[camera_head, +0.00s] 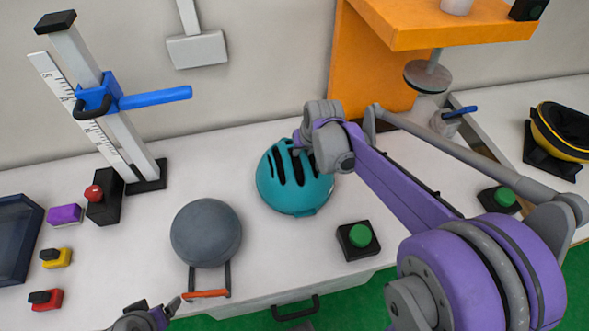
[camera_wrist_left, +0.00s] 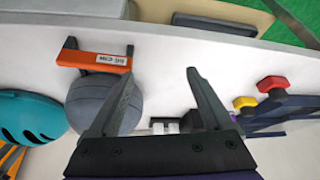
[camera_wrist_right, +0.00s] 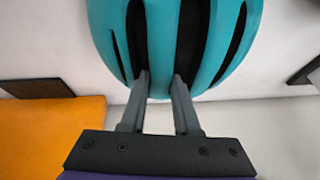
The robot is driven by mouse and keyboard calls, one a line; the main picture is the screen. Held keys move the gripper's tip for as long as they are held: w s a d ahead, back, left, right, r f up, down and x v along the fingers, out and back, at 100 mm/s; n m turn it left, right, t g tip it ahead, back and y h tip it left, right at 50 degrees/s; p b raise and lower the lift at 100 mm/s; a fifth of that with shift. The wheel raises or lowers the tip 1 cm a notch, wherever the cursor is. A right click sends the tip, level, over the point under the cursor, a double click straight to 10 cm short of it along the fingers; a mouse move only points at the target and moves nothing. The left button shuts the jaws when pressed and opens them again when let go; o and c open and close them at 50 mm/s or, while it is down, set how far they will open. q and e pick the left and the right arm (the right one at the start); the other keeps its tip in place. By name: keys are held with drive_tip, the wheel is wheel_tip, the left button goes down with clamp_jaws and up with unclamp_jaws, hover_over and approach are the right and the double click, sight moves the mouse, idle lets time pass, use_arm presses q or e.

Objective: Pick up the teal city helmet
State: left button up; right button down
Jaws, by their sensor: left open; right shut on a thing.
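The teal helmet (camera_head: 285,202) with dark vent slots is on the white bench, right of a grey ball-shaped weight (camera_head: 206,233). I cannot tell whether the helmet is clear of the bench. My right gripper (camera_head: 303,143) reaches it from behind on the right. In the right wrist view, its fingers (camera_wrist_right: 161,80) are shut on a teal rib (camera_wrist_right: 163,30) between two vent slots. My left gripper (camera_head: 150,312) is at the bench's front edge. In the left wrist view, its fingers (camera_wrist_left: 160,74) are open and apart, with the helmet (camera_wrist_left: 38,116) at the left edge.
The grey weight has an orange handle (camera_head: 206,294). A green button (camera_head: 359,237) is right of the helmet. A post with a blue arm (camera_head: 155,97) stands back left. An orange stand (camera_head: 368,60) is behind. A dark tray (camera_head: 18,238) and small coloured blocks are left.

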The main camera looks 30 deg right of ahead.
use_arm(q)
drive_tip(key=shift+w+r+p, duration=0.1)
drive_tip(key=shift+r+p, duration=0.3)
drive_tip(key=shift+r, duration=0.1)
use_arm(e)
wheel_tip(320, 180, up, 10)
drive_tip(key=shift+r, duration=0.1)
use_arm(q)
drive_tip(key=shift+r, duration=0.1)
idle(0.3)
